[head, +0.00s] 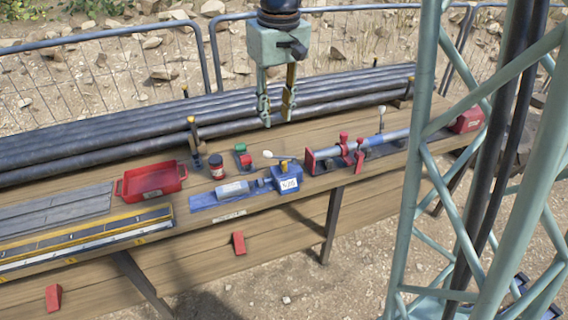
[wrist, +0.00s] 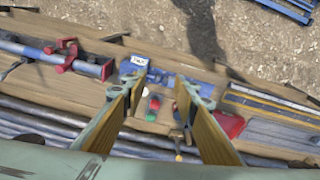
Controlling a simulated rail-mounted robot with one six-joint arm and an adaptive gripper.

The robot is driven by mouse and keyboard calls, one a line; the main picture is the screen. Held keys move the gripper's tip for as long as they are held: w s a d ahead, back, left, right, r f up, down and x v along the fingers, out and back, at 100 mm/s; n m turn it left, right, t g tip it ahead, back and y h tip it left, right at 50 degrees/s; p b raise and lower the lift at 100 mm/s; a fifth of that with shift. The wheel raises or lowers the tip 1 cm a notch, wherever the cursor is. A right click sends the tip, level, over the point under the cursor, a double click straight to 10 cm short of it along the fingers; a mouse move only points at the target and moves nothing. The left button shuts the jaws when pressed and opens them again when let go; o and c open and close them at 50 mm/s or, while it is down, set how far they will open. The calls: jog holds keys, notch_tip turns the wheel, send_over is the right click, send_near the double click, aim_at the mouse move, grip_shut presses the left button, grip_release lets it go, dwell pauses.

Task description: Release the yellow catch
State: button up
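The small yellow catch (head: 284,166) sits on top of a blue block (head: 290,184) with a white label, near the front of the wooden bench. A lever with a pale knob (head: 267,154) sticks out to the left of the catch. My gripper (head: 276,119) hangs above and behind the block, fingers pointing down, apart and empty. The wrist view shows the open fingers (wrist: 160,80) with a clear gap between them. The blue block (wrist: 138,60) lies beyond the left fingertip there; I cannot make out the catch in that view.
A grey cylinder (head: 234,189) lies on the blue base left of the block. Red and green caps (head: 241,148) and a dark red-banded can (head: 216,167) stand behind. A red tray (head: 153,181) is at left, a red-clamped pipe (head: 375,144) at right. Long pipes (head: 90,134) line the back.

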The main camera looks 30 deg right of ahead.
jog(key=w+d+f, duration=0.5)
jog(key=w+f, duration=0.3)
jog(key=g+p, duration=0.1)
jog(key=p, duration=0.1)
send_over(285, 162)
notch_tip(285, 162, down, 11)
jog(key=shift+a+r, duration=0.1)
jog(key=shift+r, duration=0.05)
jog(key=shift+f+b, duration=0.65)
jog(key=shift+f, duration=6.25)
jog(key=shift+c, duration=0.6)
jog(key=shift+s, duration=0.1)
grip_shut()
